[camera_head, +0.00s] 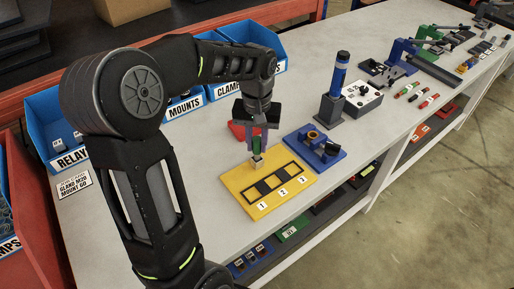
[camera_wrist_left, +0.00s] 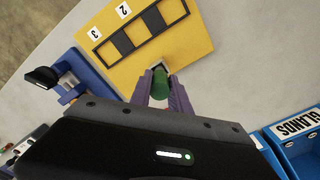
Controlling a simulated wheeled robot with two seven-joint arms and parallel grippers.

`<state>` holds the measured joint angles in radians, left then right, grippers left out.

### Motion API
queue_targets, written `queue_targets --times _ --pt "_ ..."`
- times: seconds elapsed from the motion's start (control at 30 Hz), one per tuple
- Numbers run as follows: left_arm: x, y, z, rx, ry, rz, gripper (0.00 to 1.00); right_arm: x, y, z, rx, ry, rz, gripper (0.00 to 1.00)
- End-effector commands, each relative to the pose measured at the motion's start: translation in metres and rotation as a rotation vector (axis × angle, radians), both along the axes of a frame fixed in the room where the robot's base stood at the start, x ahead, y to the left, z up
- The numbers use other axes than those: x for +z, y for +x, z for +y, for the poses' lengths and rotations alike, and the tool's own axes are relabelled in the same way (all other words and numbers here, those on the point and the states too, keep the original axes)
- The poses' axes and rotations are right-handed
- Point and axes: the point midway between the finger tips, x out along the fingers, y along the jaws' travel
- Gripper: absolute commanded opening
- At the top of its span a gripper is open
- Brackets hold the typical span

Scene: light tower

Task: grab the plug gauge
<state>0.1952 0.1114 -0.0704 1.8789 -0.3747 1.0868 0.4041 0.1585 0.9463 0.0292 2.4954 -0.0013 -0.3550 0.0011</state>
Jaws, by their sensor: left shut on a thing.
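The plug gauge has a green handle (camera_wrist_left: 160,85) and a pale block-like lower end (camera_head: 257,161). My left gripper (camera_head: 257,146) comes down on it from above and is shut on the green handle, with purple fingers on both sides in the left wrist view. The plate has a dark-edged row of slots labelled 1, 2 and 3. My right gripper is not in view.
A blue fixture (camera_head: 326,159) stands right of the plate, with a blue-topped post (camera_head: 339,74) and a grey box (camera_head: 362,100) behind. Labelled blue bins (camera_head: 60,108) line the back left. A red item (camera_head: 238,131) lies behind my gripper. The table front-left is clear.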

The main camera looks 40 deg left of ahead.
Motion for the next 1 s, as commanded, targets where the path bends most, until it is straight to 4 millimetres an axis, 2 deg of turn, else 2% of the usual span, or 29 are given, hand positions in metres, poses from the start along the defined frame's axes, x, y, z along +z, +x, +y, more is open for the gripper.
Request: queue_targets --times 0.2,0.4,0.53,1.0 --pt "0.043 0.001 0.000 0.000 0.001 -0.005 0.00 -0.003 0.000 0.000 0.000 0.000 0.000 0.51" --pt "0.073 0.001 0.000 0.000 -0.001 -0.003 0.00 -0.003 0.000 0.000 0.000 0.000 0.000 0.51" --pt "0.078 0.000 0.000 0.000 0.000 -0.001 0.00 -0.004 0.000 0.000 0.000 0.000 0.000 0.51" --pt "0.078 0.000 0.000 0.000 -0.001 0.000 0.00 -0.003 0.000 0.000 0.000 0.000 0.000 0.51"
